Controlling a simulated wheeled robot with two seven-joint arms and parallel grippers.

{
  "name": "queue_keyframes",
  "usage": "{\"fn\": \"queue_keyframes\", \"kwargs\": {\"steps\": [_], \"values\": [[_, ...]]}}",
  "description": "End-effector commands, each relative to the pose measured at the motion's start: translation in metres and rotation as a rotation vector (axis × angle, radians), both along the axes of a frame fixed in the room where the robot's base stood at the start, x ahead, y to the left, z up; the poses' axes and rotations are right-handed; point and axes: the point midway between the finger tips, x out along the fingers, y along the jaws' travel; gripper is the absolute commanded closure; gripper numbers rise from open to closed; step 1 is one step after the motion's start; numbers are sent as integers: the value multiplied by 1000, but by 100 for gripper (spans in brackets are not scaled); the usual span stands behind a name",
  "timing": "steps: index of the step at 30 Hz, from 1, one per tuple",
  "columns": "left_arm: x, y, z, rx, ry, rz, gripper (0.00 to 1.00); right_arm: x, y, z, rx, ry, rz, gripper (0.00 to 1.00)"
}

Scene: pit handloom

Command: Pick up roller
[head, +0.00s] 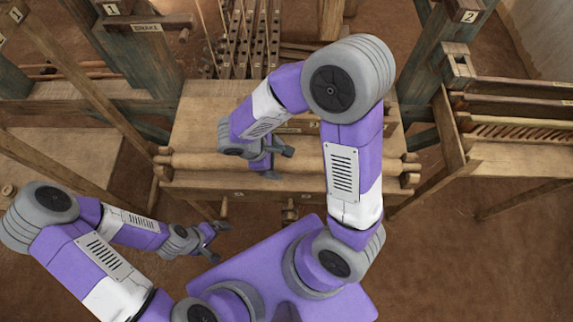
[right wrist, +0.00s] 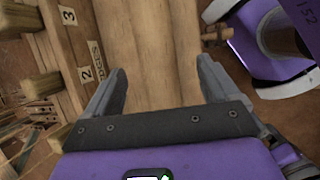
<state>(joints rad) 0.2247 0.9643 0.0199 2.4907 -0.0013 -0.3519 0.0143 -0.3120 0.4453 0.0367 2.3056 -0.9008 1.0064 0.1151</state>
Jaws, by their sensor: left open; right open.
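The roller (head: 205,163) is a pale wooden bar lying crosswise along the front of the loom bench in the head view. My right arm and gripper hide parts of it. My right gripper (head: 280,163) is open over the roller's middle. In the right wrist view, the roller (right wrist: 158,45) runs between the two spread fingers of my right gripper (right wrist: 160,85), with a visible gap to at least the right finger. Whether the fingers reach down beside it I cannot tell. My left gripper (head: 216,236) is open and empty, in front of the bench at lower left.
A wooden bench top (head: 200,120) lies behind the roller. Upright posts stand on both sides, one with a "BRAKE" label (head: 147,28). A slatted rack (head: 520,130) is at right. A numbered wooden rail (right wrist: 70,55) runs left of the roller in the right wrist view.

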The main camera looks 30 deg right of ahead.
Motion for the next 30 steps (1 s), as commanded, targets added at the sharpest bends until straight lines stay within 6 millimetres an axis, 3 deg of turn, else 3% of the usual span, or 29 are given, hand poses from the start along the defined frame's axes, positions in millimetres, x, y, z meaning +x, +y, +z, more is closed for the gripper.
{"fn": "queue_keyframes", "kwargs": {"steps": [13, 21, 30], "values": [[0, 0, -26, 0, 0, 0, 0, 2, -24, -52, 3, 3, -3, 12], [0, 0, -25, 0, 0, 0, 0, 2, -26, -54, 4, 2, -1, 12], [0, 0, -25, 0, 0, 0, 0, 2, -26, -54, 4, 2, -1, 58]]}}
